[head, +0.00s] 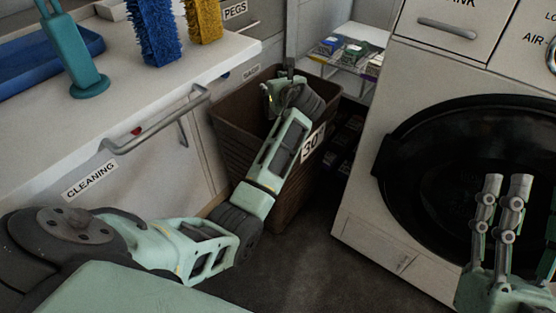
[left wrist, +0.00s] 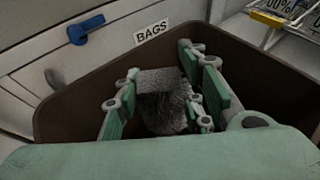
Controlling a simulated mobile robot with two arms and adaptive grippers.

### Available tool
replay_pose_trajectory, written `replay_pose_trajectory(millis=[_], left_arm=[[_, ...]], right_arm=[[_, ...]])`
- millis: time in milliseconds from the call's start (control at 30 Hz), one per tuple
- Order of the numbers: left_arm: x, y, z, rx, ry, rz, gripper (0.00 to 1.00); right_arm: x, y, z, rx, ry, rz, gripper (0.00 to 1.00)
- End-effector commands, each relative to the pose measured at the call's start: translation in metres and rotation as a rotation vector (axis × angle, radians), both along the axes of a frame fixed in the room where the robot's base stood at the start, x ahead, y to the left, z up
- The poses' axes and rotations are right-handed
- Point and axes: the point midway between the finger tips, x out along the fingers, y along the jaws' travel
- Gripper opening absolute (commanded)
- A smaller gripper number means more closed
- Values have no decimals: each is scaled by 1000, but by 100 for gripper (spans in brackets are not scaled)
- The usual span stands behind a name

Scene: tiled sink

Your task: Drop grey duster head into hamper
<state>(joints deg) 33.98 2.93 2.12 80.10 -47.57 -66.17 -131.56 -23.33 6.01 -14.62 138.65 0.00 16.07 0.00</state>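The grey duster head (left wrist: 165,100), a fluffy grey block, shows in the left wrist view between the fingers of my left gripper (left wrist: 160,88). The fingers press against its sides, and it is held inside the mouth of the brown hamper (left wrist: 70,112). In the head view the left gripper (head: 283,88) reaches over the hamper (head: 232,115), and the duster head is hidden there. My right gripper (head: 515,200) is at the lower right, open and empty, in front of the washer.
The white counter (head: 150,110) at left holds a teal stand (head: 88,82), a blue tray (head: 50,60), and blue (head: 153,30) and yellow (head: 204,18) duster heads. A metal rail (head: 155,125) juts from its front. The washer (head: 365,180) stands right; a wire shelf (head: 345,62) is behind.

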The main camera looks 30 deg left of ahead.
Motion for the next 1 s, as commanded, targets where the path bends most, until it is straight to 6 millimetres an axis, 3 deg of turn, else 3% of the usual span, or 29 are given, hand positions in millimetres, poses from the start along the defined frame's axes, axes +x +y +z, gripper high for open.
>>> replay_pose_trajectory(millis=[167,567,1000], left_arm=[[0,0,0,0,0,0,55],[-3,-4,2,0,0,0,55],[-51,-64,33,-1,-2,-2,55]], right_arm=[[0,0,0,0,1,0,46],[0,0,0,0,1,0,46],[0,0,0,0,1,0,46]])
